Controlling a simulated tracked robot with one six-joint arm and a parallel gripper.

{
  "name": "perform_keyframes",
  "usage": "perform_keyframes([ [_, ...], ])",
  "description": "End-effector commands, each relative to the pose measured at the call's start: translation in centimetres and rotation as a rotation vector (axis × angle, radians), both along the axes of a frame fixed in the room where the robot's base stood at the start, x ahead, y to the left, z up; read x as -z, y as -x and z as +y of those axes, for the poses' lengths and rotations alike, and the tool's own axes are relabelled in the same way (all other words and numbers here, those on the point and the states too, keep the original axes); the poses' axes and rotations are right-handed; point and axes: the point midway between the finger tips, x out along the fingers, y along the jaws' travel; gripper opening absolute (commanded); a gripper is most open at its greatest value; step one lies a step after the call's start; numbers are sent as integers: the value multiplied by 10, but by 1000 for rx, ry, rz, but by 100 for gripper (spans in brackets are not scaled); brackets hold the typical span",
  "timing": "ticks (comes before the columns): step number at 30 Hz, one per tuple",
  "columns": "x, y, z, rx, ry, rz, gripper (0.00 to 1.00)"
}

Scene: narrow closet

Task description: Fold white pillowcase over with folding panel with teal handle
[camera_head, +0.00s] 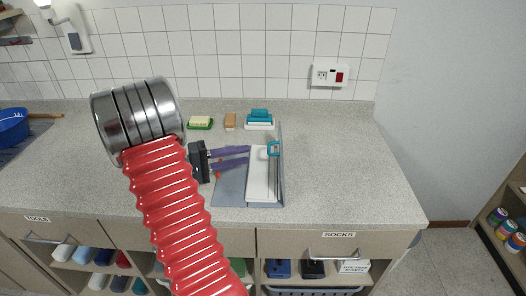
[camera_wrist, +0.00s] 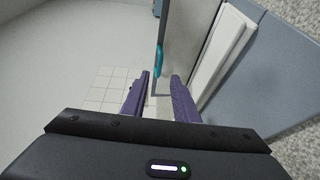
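The white pillowcase (camera_head: 262,178) lies as a flat narrow strip on the grey-blue folding board (camera_head: 229,190) on the counter. The folding panel (camera_head: 282,180) stands raised along the strip's right side, seen nearly edge-on. Its teal handle (camera_head: 273,149) is near the far end. My gripper (camera_head: 249,155) has purple fingers, apart and empty, pointing right toward the handle over the board. In the wrist view the teal handle (camera_wrist: 160,60) appears just beyond the fingertips (camera_wrist: 160,76), in line with the gap between them. The pillowcase (camera_wrist: 222,48) is also visible there.
Behind the board are a soap on a green dish (camera_head: 200,122), a tan block (camera_head: 230,121) and a teal-and-white item (camera_head: 259,119). A blue pan (camera_head: 12,127) is at far left. The counter (camera_head: 340,160) right of the board is clear.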

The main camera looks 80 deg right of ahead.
Motion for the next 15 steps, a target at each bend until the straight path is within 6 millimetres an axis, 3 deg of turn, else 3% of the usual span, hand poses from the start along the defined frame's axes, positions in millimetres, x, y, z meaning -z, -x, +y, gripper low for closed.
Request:
perform_keyframes([
  [15,4,60,-42,2,0,-1,27],
])
